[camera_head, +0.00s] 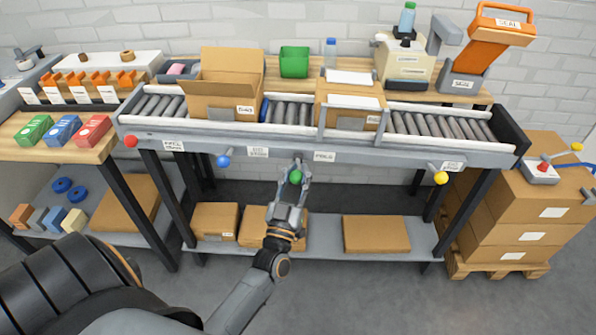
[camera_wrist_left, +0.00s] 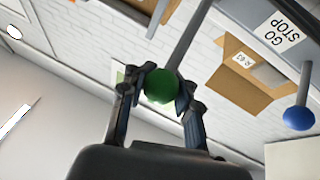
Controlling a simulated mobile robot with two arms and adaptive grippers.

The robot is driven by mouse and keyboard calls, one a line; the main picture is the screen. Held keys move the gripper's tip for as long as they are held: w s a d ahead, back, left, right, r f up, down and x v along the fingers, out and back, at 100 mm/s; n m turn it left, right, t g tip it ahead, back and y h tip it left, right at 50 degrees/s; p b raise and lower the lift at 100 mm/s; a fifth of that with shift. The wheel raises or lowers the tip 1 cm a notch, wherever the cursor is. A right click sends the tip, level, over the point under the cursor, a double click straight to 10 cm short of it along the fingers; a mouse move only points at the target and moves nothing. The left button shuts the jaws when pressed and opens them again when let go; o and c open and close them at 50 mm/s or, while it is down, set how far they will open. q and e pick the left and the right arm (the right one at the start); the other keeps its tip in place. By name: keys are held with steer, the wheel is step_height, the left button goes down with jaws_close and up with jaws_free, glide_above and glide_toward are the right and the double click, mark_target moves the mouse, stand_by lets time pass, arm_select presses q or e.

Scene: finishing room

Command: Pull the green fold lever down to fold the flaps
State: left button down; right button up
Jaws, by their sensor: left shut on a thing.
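The green fold lever is a green ball knob (camera_head: 295,177) on a grey rod, below the front rail of the conveyor (camera_head: 340,147) next to a label that reads FOLD. My left gripper (camera_head: 297,176) is shut on this knob, one finger on each side. In the left wrist view the knob (camera_wrist_left: 160,86) sits between the fingertips, with its rod running up and away. One box (camera_head: 350,101) stands on the rollers under a grey frame, above the lever. Its flaps look closed on top, partly covered by white plates. My right gripper is not in view.
A blue knob (camera_head: 223,161) hangs left of the green one, a yellow knob (camera_head: 441,178) right, a red knob (camera_head: 131,141) far left. An open box (camera_head: 222,88) stands on the rollers. Boxes lie on the lower shelf (camera_head: 320,247).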

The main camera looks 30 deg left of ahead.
arm_select(q)
steer(key=shift+s+d+f, duration=0.15)
steer(key=shift+d+f, duration=0.1)
steer(key=shift+f, duration=0.6)
steer(key=c, duration=1.4)
jaws_free()
steer(key=o, duration=0.4)
steer(key=shift+s+r, duration=0.1)
steer(key=shift+s, duration=0.05)
steer(key=shift+c, duration=0.2)
steer(key=shift+o, duration=0.4)
steer(key=shift+s+r, duration=0.15)
steer(key=shift+r, duration=0.15)
steer(key=shift+a, duration=0.1)
steer(key=shift+s, duration=0.1)
steer(key=v, duration=1.1)
steer(key=shift+s+d, duration=0.2)
steer(key=shift+s, duration=0.1)
